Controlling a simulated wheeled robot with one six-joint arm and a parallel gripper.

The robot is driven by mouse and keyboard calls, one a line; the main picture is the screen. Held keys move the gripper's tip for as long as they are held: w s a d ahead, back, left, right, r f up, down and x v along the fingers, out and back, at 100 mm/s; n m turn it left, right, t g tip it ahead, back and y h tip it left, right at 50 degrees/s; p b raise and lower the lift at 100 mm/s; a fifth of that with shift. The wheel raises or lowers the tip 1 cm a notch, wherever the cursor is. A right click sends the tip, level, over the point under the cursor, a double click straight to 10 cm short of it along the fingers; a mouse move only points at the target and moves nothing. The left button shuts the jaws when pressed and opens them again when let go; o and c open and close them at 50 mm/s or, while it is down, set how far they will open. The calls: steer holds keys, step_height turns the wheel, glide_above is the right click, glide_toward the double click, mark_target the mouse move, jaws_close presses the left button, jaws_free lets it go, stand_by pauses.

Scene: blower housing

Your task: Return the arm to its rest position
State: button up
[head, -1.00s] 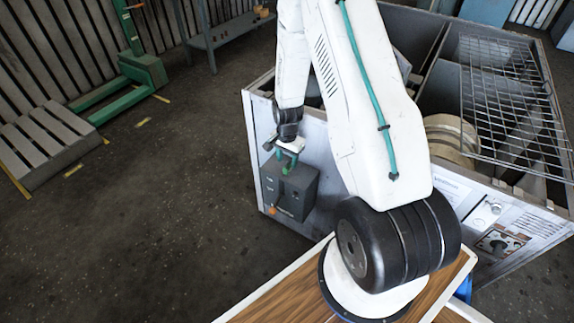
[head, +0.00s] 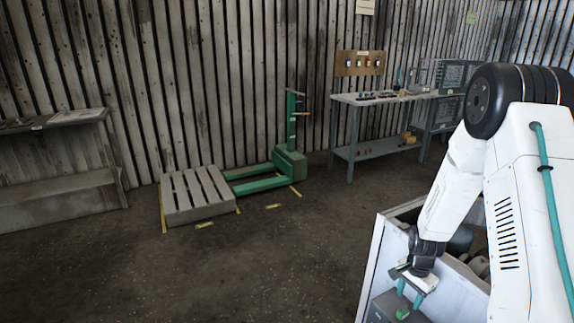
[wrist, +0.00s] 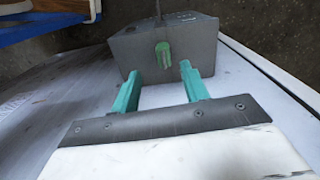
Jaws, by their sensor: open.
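My gripper (head: 408,296) is at the lower right of the head view, at the end of my white arm, close to a grey box on the side of the blower housing (head: 455,290). In the wrist view its two green fingers (wrist: 160,85) are apart with nothing between them. Just beyond the fingertips is the dark grey box (wrist: 170,35) with a green knob or handle (wrist: 163,55) on its face. The fingers look clear of the knob. The lower part of the box is cut off in the head view.
A pallet (head: 197,195) and a green pallet truck (head: 290,165) stand at the middle back. A workbench (head: 375,150) stands against the corrugated wall, and a grey bench (head: 60,175) is at the left. The floor (head: 220,270) between is clear. A blue-edged wooden surface (wrist: 45,20) shows in the wrist view.

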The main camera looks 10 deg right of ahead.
steer(key=s+a+r+n, duration=0.4)
steer(key=s+r, duration=0.5)
steer(key=r, duration=0.3)
steer(key=s+a+r+n+t, duration=0.1)
steer(key=s+a+r+n, duration=0.4)
steer(key=r, duration=0.8)
steer(key=s+a+r+n, duration=0.4)
steer(key=s+a+r, duration=0.3)
steer(key=s+r, duration=0.5)
steer(key=shift+s+a+r+t, duration=0.3)
steer(key=shift+s+a+r, duration=0.1)
steer(key=shift+r, duration=0.3)
steer(key=shift+c, duration=1)
